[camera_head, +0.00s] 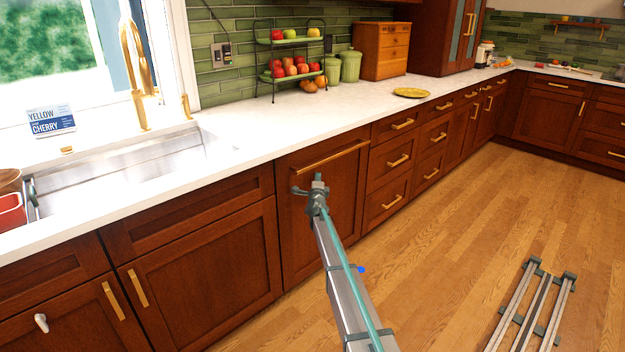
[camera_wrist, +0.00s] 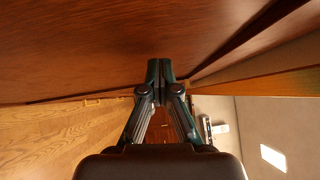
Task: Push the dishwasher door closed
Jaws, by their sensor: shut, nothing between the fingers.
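The dishwasher door (camera_head: 333,205) is a dark wood panel with a long horizontal gold handle (camera_head: 331,158), under the white counter in the head view. It stands upright and looks about level with the neighbouring cabinet fronts; I cannot tell whether a small gap is left. My gripper (camera_head: 313,188) is in front of its upper part, just below the handle. In the wrist view a wood panel (camera_wrist: 100,45) fills the top, and my gripper (camera_wrist: 160,68) has its fingertips together at it. Whether they touch it is unclear. Nothing is between the fingers.
A sink (camera_head: 120,165) is set in the counter to the left. Drawers (camera_head: 392,165) stand right of the door. Grey metal rails (camera_head: 535,305) show at lower right above the wooden floor (camera_head: 450,240), which is otherwise clear.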

